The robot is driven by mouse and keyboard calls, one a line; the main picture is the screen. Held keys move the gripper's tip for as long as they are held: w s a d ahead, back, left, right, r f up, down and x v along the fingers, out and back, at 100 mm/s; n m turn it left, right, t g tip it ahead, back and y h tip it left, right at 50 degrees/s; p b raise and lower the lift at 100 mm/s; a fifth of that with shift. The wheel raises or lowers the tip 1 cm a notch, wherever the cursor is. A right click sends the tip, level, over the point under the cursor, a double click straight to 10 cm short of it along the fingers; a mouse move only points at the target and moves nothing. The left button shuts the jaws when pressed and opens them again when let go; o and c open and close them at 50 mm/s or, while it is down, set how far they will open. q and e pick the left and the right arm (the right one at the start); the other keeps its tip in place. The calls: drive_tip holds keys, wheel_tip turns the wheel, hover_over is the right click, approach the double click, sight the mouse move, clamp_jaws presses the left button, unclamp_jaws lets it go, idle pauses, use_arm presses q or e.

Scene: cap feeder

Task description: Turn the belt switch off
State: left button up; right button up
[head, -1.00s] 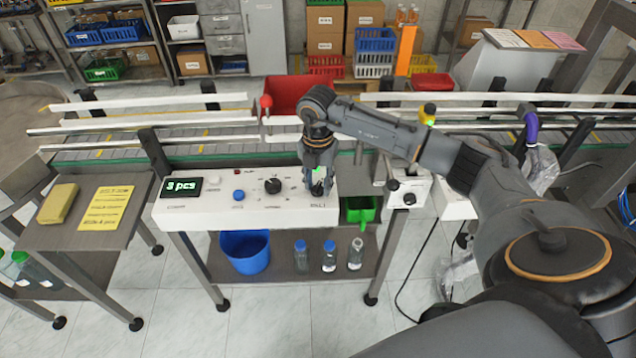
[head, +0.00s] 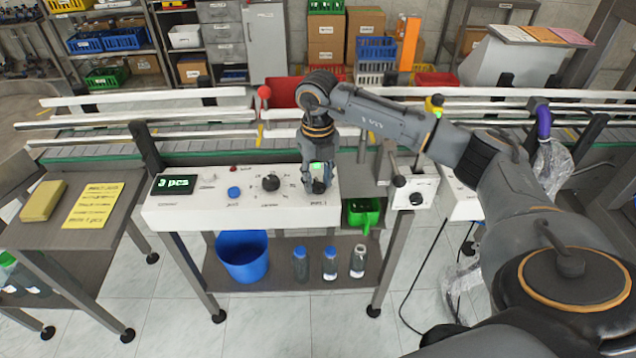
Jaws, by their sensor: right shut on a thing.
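The white control panel (head: 215,212) stands in front of the conveyor, with a lit green display (head: 173,184) at its left end. A black rotary switch (head: 319,187) sits at the panel's right end, above a small label too blurred to read well. A green light (head: 316,167) glows just behind it. My right gripper (head: 317,183) points down over this switch and is shut on its knob; the fingers partly hide it, so its exact setting cannot be told. My left gripper is not in view.
A second black knob (head: 271,183) and a blue button (head: 234,193) sit left on the panel. A red-balled lever (head: 264,92) stands behind. A lever box (head: 412,190) and green bin (head: 362,214) are close on the right. A blue bucket (head: 243,258) and bottles stand below.

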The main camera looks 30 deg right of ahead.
sight(317, 182)
drive_tip(key=shift+n+b, duration=0.3)
drive_tip(key=shift+n, duration=0.6)
drive_tip(key=o, duration=1.1)
wheel_tip(317, 182, up, 12)
drive_tip(key=shift+r, duration=0.1)
